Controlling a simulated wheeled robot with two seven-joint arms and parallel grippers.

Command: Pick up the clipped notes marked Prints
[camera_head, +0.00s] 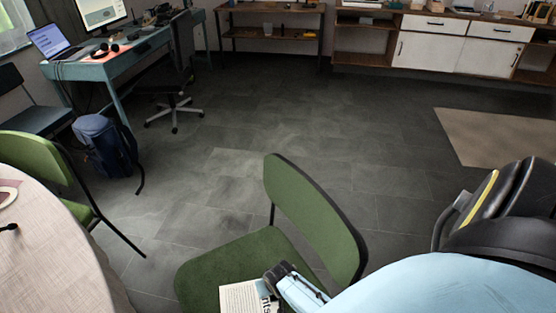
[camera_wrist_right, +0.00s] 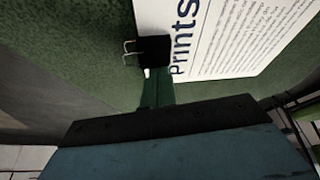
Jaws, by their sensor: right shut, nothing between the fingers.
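The clipped notes marked Prints (camera_head: 238,298) lie on the green seat of the near chair in the head view, partly hidden by my right gripper (camera_head: 277,273). In the right wrist view the white notes (camera_wrist_right: 235,40) show dark blue "Prints" lettering and rows of small text. A black binder clip (camera_wrist_right: 153,49) with wire handles sits at their edge. My right gripper (camera_wrist_right: 156,88) is shut and empty, its fingertips close to the clip. I cannot tell whether they touch it. My left gripper is not in view.
The near chair's green backrest (camera_head: 315,215) rises beside my right arm. A round pale table (camera_head: 45,255) and another green chair (camera_head: 35,160) stand at the left. A blue backpack (camera_head: 103,147) sits on the floor. The middle of the grey floor is clear.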

